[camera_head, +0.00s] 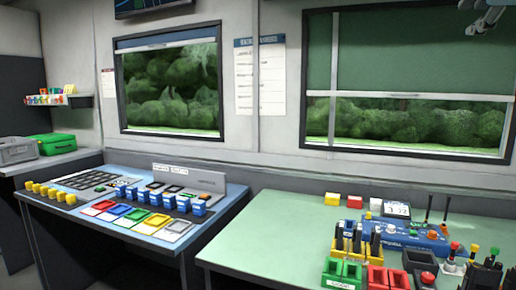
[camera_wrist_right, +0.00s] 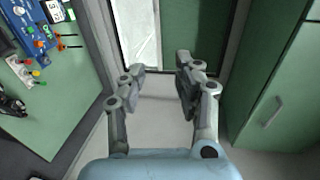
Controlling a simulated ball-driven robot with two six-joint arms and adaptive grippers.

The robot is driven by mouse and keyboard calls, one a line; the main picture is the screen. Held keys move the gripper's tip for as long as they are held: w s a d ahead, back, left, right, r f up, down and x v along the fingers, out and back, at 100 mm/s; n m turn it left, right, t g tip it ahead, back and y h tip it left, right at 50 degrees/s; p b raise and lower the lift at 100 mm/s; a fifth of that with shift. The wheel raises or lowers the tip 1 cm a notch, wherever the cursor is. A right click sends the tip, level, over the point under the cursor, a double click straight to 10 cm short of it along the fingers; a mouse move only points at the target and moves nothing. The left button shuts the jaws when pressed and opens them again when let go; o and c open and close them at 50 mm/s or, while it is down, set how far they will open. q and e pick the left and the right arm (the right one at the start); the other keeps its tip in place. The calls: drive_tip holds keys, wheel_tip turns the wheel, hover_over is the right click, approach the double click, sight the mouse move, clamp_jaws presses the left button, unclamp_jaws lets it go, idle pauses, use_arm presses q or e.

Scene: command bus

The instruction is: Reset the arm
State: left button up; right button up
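My right gripper (camera_head: 487,20) shows small at the top right corner of the head view, raised high above the green table and partly cut off by the frame edge. In the right wrist view its two fingers (camera_wrist_right: 160,75) stand apart with nothing between them. Pale floor and a green panel or door show behind the fingers. My left gripper is in neither view.
A console desk (camera_head: 205,228) with coloured pads stands left. A green cabinet (camera_wrist_right: 265,85) stands right in the wrist view.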

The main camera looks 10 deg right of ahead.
drive_tip(key=w+f+n+g+y+b, duration=0.3)
drive_tip(key=f+g+b, duration=0.3)
drive_tip(key=f, duration=3.4)
drive_tip(key=s+a+f+n+g+y, duration=0.1)
drive_tip(key=s+f+n+g, duration=0.15)
drive_tip(key=f, duration=0.95)
drive_tip(key=s+a+f+n+g, duration=0.15)
drive_tip(key=s+f, duration=0.25)
drive_tip(key=f, duration=0.8)
drive_tip(key=s+a+f+n+g+y+b, duration=0.1)
drive_tip(key=s+a+f+n+g, duration=0.1)
drive_tip(key=s+f, duration=0.9)
drive_tip(key=s+a+f+n+g+b, duration=0.1)
drive_tip(key=s+f+n+b, duration=0.15)
drive_tip(key=s+f, duration=0.9)
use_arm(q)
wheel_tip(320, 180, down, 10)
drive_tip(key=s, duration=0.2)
use_arm(e)
drive_tip(key=s+a+f+n, duration=0.3)
drive_tip(key=s+f+n, duration=0.3)
drive_tip(key=s, duration=0.5)
drive_tip(key=s+a+f+n+y, duration=0.1)
drive_tip(key=s+a+f+n, duration=0.1)
drive_tip(key=s+f+n, duration=0.5)
drive_tip(key=s+f, duration=0.3)
drive_tip(key=s, duration=0.2)
drive_tip(key=shift+a+y, duration=0.3)
drive_tip(key=shift+a, duration=0.1)
